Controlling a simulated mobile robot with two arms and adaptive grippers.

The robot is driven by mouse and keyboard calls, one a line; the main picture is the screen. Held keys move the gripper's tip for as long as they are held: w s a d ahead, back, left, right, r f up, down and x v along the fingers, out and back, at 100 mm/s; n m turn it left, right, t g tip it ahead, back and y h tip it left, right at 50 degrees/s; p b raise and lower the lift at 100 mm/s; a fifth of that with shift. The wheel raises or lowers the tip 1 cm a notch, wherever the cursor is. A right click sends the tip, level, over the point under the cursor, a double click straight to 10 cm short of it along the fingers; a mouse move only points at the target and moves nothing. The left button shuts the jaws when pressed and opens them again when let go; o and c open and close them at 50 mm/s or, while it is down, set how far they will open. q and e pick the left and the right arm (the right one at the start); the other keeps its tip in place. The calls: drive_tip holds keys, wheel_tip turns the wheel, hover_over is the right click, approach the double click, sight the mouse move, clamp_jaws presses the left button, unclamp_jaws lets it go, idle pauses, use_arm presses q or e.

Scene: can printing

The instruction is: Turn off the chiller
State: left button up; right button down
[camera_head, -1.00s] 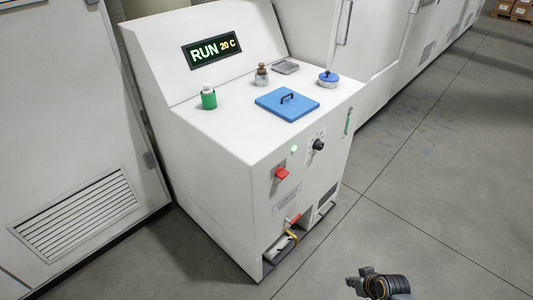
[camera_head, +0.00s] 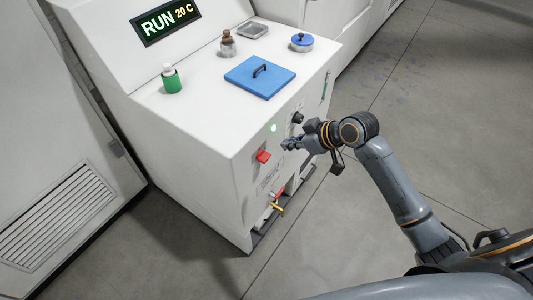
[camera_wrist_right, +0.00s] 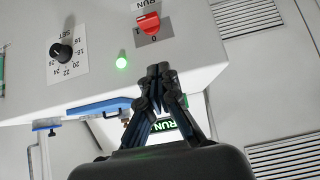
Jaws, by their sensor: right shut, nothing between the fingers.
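The chiller is a white cabinet (camera_head: 200,130) with a dark display (camera_head: 165,22) reading RUN 20 C. Its red switch (camera_head: 263,156) sits on the front panel, below and left of a lit green lamp (camera_head: 273,128). In the right wrist view the red switch (camera_wrist_right: 148,23) is on a grey plate marked 1 and 0, beside the green lamp (camera_wrist_right: 121,63). My right gripper (camera_head: 287,144) is shut and empty, just right of the switch and apart from it. Its fingertips (camera_wrist_right: 158,70) show below the switch in the wrist view. My left gripper is out of view.
A black SET dial (camera_wrist_right: 62,53) is on the same panel. A red-handled tap (camera_head: 278,200) is lower on the front. A blue lid (camera_head: 259,78), a green bottle (camera_head: 171,80) and small jars stand on top. Open floor lies to the right.

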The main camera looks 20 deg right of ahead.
drive_tip(key=p, duration=0.2)
hover_over(261, 158)
drive_tip(key=s+d, duration=0.2)
wheel_tip(261, 158, down, 7)
wheel_tip(261, 158, down, 3)
drive_tip(key=shift+f, duration=0.65)
